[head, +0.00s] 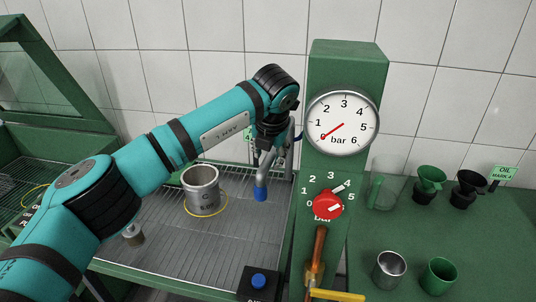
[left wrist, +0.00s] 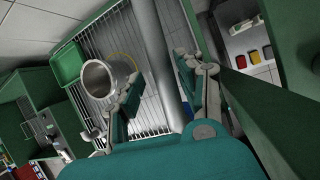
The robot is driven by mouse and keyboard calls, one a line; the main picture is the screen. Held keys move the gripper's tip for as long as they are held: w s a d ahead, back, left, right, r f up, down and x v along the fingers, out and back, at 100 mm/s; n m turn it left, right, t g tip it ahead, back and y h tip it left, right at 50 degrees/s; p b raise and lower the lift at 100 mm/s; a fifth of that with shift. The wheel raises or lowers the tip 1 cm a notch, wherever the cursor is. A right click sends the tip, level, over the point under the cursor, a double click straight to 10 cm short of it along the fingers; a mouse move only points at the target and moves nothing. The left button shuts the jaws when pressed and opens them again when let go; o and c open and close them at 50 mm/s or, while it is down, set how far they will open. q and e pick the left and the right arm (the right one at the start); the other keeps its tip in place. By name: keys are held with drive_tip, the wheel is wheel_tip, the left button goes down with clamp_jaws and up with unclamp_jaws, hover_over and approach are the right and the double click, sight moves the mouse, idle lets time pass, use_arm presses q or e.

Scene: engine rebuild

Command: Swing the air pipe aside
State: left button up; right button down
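The air pipe (head: 266,168) is a grey tube with a blue tip (head: 260,194), hanging over the grated bench left of the green column. My left gripper (head: 276,142) is at the upper part of the pipe in the head view, partly hidden by its own wrist. In the left wrist view a thick grey tube, apparently the pipe (left wrist: 151,45), runs between the two spread fingers of my left gripper (left wrist: 160,92). Gaps show beside the tube, and I cannot tell whether either finger touches it. My right gripper is in neither view.
A metal cylinder (head: 201,192) stands in a yellow ring on the grate (head: 160,250), left of the pipe. The green column (head: 345,65) carries a gauge (head: 342,123) reading about zero and a red knob (head: 327,205). Cups and funnels stand on the right bench.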

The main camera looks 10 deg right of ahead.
use_arm(q)
drive_tip(key=shift+o, duration=0.3)
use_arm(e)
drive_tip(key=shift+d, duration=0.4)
use_arm(q)
drive_tip(key=v, duration=1.2)
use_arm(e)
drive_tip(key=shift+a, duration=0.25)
use_arm(q)
drive_tip(key=shift+f, duration=0.1)
